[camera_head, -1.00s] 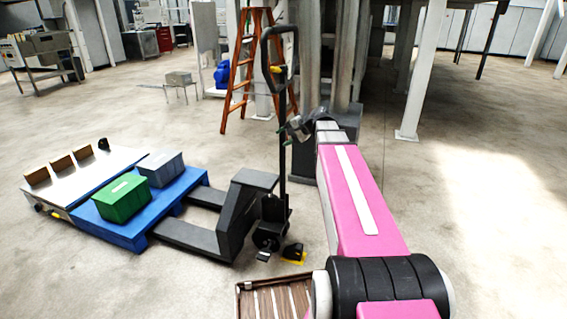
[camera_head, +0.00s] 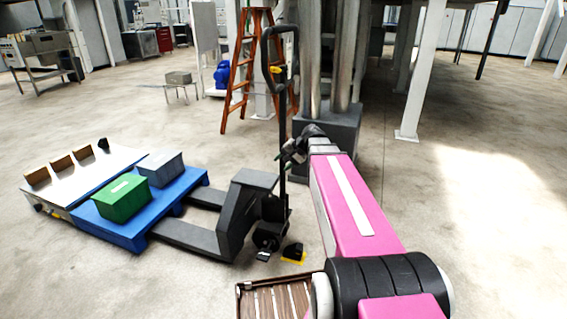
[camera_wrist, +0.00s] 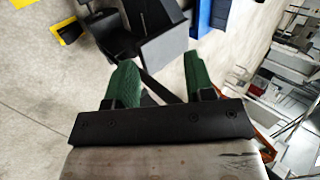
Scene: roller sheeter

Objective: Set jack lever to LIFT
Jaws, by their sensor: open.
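The dark pallet jack (camera_head: 232,220) stands left of my arm, with its upright handle shaft (camera_head: 282,120) ending in a loop grip (camera_head: 293,45). A small yellow-orange piece (camera_head: 277,69) sits at the grip; I cannot tell whether it is the jack lever, nor its setting. My gripper (camera_head: 288,157) is beside the shaft, well below the grip. In the wrist view my gripper (camera_wrist: 160,86) has its two green fingers apart. A dark bar (camera_wrist: 158,88), apparently the shaft, shows between or beyond them; contact is unclear. The jack body (camera_wrist: 153,35) lies beyond.
A blue pallet (camera_head: 110,230) with a green box (camera_head: 123,197) and a grey box (camera_head: 161,168) is at the left. An orange ladder (camera_head: 240,75) and a column base (camera_head: 335,130) stand behind. A slatted crate (camera_head: 245,300) is in front. Floor at right is clear.

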